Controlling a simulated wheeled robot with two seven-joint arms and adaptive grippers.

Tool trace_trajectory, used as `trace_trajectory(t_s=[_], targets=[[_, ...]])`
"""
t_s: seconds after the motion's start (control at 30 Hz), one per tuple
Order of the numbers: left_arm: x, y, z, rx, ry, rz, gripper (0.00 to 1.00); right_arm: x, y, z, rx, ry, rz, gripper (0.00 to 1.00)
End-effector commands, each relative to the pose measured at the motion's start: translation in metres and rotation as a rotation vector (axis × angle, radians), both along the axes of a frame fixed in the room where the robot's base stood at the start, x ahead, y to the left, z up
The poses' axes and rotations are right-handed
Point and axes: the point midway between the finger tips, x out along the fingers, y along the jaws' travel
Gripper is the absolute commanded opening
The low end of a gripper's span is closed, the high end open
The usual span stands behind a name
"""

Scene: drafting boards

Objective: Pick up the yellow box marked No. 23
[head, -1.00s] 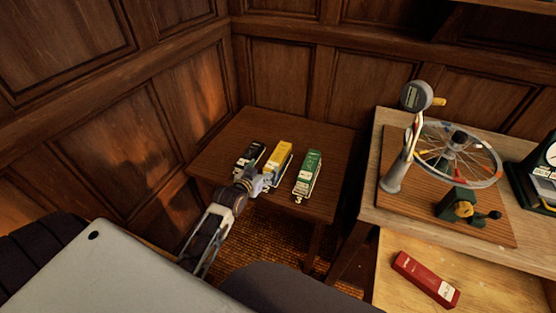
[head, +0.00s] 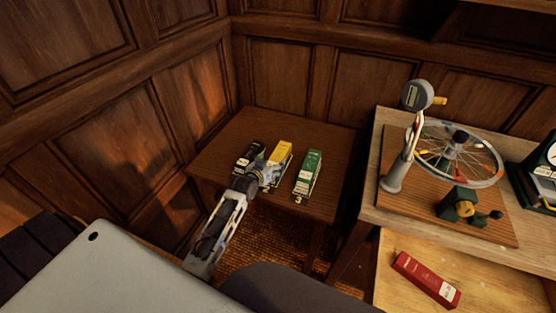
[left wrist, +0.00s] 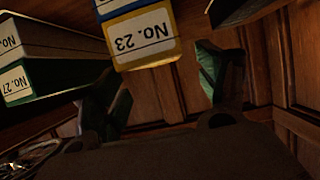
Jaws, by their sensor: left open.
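The yellow box marked No. 23 (head: 281,151) lies on the small brown table (head: 225,142) between a black box (head: 249,154) and a green box (head: 308,172). My left gripper (head: 268,172) is at the near end of the yellow box and hides part of it. In the left wrist view the yellow box's labelled end (left wrist: 145,39) appears upside down, between the two open fingers of my left gripper (left wrist: 160,85). I cannot tell whether either finger touches it. The green box marked No. 27 (left wrist: 48,85) is at the left there. My right gripper is not in view.
Wood-panelled walls rise behind and left. At the right, a bench (head: 365,205) holds a wheel stand (head: 455,150); a red box (head: 426,278) lies in front.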

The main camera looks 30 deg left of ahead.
Motion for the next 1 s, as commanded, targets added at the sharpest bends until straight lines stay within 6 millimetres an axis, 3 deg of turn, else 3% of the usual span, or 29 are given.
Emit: trace_trajectory(t_s=[0.53,1.0], targets=[[0.005,0.0,-0.001,-0.001,0.0,0.0,0.74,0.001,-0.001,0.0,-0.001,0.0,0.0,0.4],[0.039,0.001,-0.011,0.0,-0.001,0.0,0.74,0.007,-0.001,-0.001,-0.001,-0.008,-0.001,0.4]])
